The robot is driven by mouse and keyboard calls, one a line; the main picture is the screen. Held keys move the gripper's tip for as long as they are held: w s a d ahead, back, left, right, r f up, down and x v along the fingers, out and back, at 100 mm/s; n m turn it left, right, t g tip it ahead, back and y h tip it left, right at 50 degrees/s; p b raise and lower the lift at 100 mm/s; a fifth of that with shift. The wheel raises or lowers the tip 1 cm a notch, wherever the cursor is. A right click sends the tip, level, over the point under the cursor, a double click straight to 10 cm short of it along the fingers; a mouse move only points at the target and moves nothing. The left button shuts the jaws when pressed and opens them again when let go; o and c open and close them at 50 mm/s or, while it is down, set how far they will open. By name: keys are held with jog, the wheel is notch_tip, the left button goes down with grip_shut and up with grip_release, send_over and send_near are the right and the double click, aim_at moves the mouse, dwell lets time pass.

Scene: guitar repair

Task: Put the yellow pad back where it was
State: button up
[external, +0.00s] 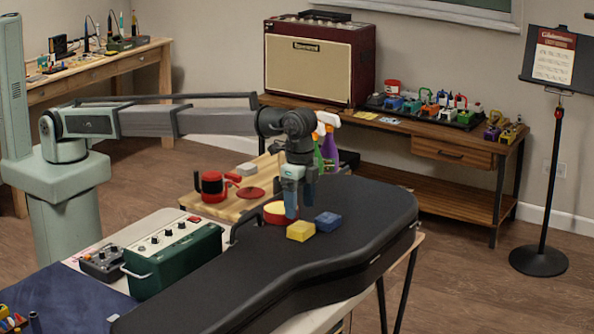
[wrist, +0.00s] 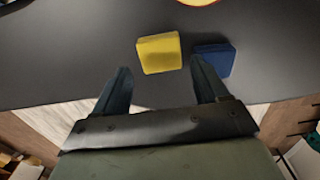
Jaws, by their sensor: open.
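The yellow pad (external: 301,231) lies on top of the black guitar case (external: 352,212). It also shows in the wrist view (wrist: 159,53), ahead of the fingertips and between their lines. A blue pad (external: 328,221) lies close beside it, on the right in the wrist view (wrist: 214,59). My gripper (external: 291,208) points down above the case, just behind the yellow pad in the external view. In the wrist view my gripper (wrist: 158,75) is open with nothing between its fingers. I cannot tell how high the fingertips are above the case.
A round red and yellow thing (external: 275,212) sits on the case beside my gripper. A wooden board (external: 236,204) with a red mug-like thing (external: 213,186) and spray bottles (external: 328,140) is behind. A green amplifier box (external: 175,258) stands at left. The case's front part is clear.

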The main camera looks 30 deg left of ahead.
aim_at(300, 226)
notch_tip(300, 226, up, 7)
dwell(0.3)
